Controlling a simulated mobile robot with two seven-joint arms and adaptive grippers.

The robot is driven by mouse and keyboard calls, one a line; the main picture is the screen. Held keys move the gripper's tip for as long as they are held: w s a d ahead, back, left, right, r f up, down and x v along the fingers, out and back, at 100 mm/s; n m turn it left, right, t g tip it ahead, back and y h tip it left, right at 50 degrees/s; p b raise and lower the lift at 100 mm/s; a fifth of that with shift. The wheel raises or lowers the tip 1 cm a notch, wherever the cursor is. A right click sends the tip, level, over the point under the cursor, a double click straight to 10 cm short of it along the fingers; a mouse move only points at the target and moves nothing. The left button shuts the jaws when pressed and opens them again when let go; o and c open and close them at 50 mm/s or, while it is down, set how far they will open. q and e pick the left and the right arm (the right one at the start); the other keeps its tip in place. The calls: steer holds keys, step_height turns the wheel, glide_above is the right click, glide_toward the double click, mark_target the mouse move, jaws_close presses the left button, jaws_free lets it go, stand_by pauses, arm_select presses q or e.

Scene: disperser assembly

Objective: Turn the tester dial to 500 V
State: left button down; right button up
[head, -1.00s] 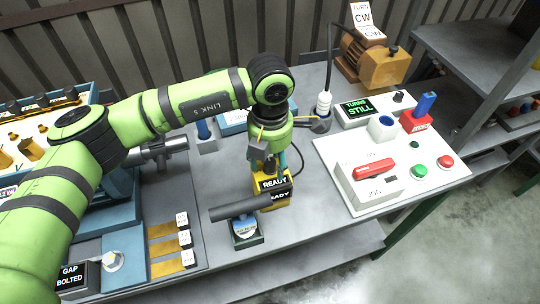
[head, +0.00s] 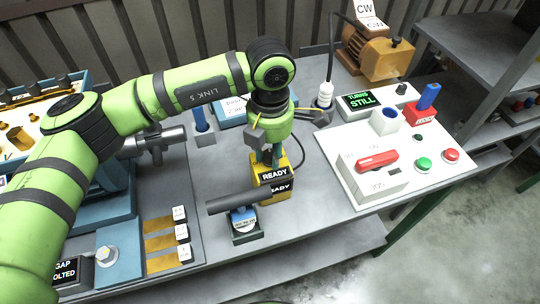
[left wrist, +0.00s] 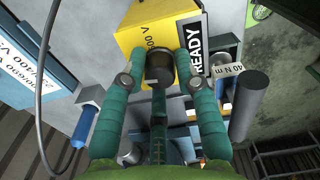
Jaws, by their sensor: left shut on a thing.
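The tester is a yellow box (head: 284,189) with dark READY labels, standing on the bench just below my left gripper (head: 268,157). In the left wrist view the tester's yellow face (left wrist: 143,18) carries voltage print, partly hidden, that ends in V, beside a black READY plate (left wrist: 193,45). Which voltage the dial points to cannot be told. My right gripper is not in view.
A dark cylindrical tool (head: 240,201) in a holder stands close in front of the tester. A white control panel (head: 398,190) with a red handle and buttons lies to the right. An orange motor (head: 376,52) stands behind. Grey bench is bare between tester and panel.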

mark_target(270, 153)
arm_select(q)
steer(key=m+b, duration=0.1)
steer(key=b, duration=0.1)
steer(key=m+b, duration=0.2)
steer(key=shift+f, duration=0.3)
steer(key=shift+r+m+b, duration=0.2)
steer(key=shift+m+b, duration=1)
steer(key=shift+b, duration=0.25)
steer(key=c, duration=0.9)
jaws_free()
steer(key=shift+r, duration=0.1)
steer(key=shift+r, duration=0.25)
step_height(270, 153, up, 12)
steer(key=shift+f, duration=0.25)
